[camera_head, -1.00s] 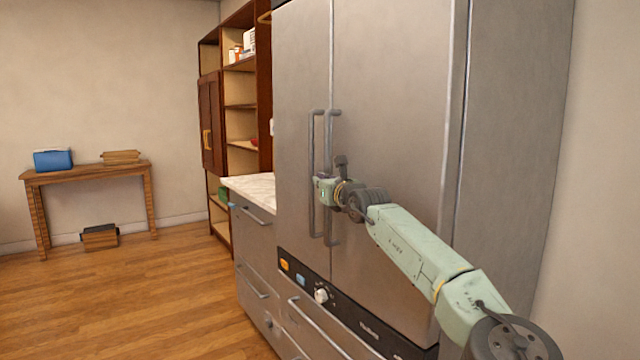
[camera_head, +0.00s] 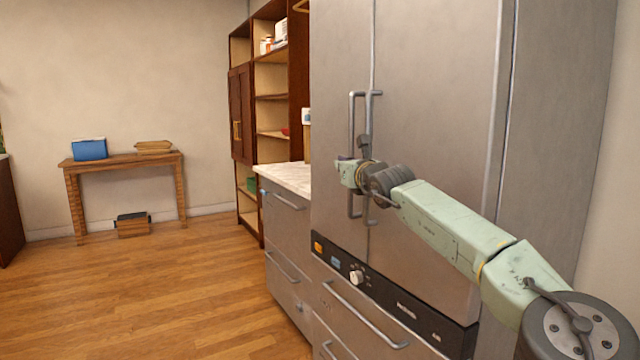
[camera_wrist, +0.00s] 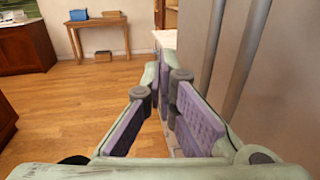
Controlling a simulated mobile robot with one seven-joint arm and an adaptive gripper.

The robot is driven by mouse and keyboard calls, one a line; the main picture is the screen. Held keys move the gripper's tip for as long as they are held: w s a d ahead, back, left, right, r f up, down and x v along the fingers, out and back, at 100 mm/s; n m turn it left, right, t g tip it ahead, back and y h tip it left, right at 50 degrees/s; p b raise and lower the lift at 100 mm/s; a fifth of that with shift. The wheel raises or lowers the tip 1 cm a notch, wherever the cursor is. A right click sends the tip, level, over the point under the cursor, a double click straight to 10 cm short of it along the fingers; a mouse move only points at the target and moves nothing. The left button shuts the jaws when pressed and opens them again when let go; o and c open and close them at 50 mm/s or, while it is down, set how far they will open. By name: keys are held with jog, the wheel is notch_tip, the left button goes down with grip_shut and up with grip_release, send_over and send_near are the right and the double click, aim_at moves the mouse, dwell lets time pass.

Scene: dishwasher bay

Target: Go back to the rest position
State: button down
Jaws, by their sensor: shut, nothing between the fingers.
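My gripper (camera_head: 347,172) is at the end of my pale green arm, in front of the tall steel fridge (camera_head: 430,130) and its two vertical handles (camera_head: 363,155) in the head view. In the wrist view my gripper (camera_wrist: 162,88) shows its purple finger pads. It is shut and holds nothing. The fridge doors (camera_wrist: 285,70) and handles stand close on the right in the wrist view. Both fridge doors look closed. I cannot tell whether the gripper touches a handle in the head view; in the wrist view they look apart.
A counter (camera_head: 288,177) with drawers stands left of the fridge, with a wooden shelf unit (camera_head: 270,110) behind it. A wooden table (camera_head: 125,160) with a blue box (camera_head: 89,149) is at the far wall. The wooden floor (camera_head: 150,290) on the left is clear.

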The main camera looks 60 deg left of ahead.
jog(key=s+d+b, duration=0.1)
jog(key=s+b, duration=0.4)
jog(key=s, duration=0.1)
jog(key=shift+s+b, duration=0.15)
jog(key=shift+b, duration=0.25)
jog(key=shift+d+r, duration=0.1)
